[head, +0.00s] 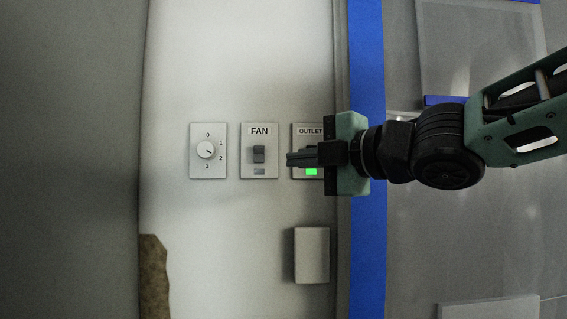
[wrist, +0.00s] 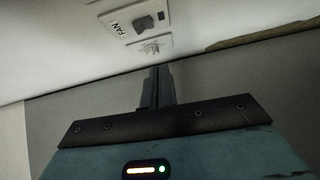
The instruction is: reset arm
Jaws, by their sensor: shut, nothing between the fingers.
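My gripper (head: 290,159) is in the head view, reaching in from the right, with its fingers shut and empty. It is in front of the outlet switch plate (head: 308,130) and hides much of it. A green light (head: 311,172) shows on that plate below the fingers. In the wrist view my shut fingers (wrist: 158,72) point up the picture toward the wall. The fan switch plate (head: 259,165) is just left of the fingertips and also shows in the wrist view (wrist: 125,22). Whether the fingers touch the wall cannot be told.
A dial (head: 207,150) numbered 0 to 3 is left of the fan switch. A blank white box (head: 312,256) is on the wall below the gripper. A blue vertical strip (head: 368,250) runs behind my wrist. A brown ragged patch (head: 153,280) is at lower left.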

